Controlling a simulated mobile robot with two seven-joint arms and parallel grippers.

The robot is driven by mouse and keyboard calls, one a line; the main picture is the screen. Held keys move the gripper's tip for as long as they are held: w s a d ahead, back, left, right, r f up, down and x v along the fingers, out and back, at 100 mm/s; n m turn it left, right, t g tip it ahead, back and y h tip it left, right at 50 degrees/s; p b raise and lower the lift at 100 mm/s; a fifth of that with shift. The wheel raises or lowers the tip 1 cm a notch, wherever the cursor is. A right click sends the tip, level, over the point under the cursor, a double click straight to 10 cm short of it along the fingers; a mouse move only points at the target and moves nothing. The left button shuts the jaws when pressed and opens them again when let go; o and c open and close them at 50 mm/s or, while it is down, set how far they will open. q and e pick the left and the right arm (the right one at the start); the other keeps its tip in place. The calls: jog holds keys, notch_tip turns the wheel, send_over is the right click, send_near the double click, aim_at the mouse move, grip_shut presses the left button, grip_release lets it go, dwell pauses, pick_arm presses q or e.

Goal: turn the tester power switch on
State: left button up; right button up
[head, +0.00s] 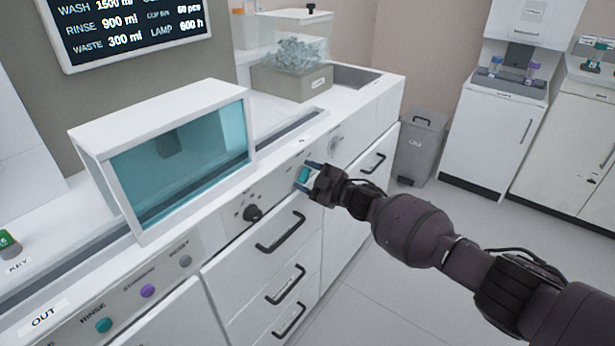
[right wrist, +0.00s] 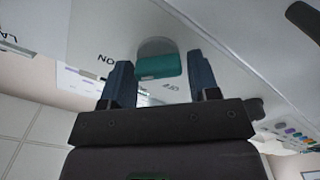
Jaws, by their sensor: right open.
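The tester's power switch is a teal lever (head: 303,174) on the white front panel, above the drawers. In the right wrist view the teal lever (right wrist: 158,66) sticks out from a round grey base, with upside-down ON lettering to its left and OFF lettering to its right. My right gripper (head: 309,174) is at the panel, open, with its blue fingers on either side of the lever. In the right wrist view the fingertips (right wrist: 160,75) flank it with gaps showing. I cannot tell which position the switch is in. My left gripper is not in view.
A black knob (head: 253,213) sits left of the switch on the panel, and a round dial (head: 336,141) to its right. Drawers with black handles (head: 281,232) lie below. A teal-windowed box (head: 180,165) stands on the counter.

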jog(key=shift+s+d+r, duration=0.1)
jog(key=shift+d, duration=0.1)
jog(key=p+v, duration=0.2)
jog(key=v, duration=0.8)
jog(key=shift+d+p, duration=0.15)
jog(key=shift+p, duration=0.25)
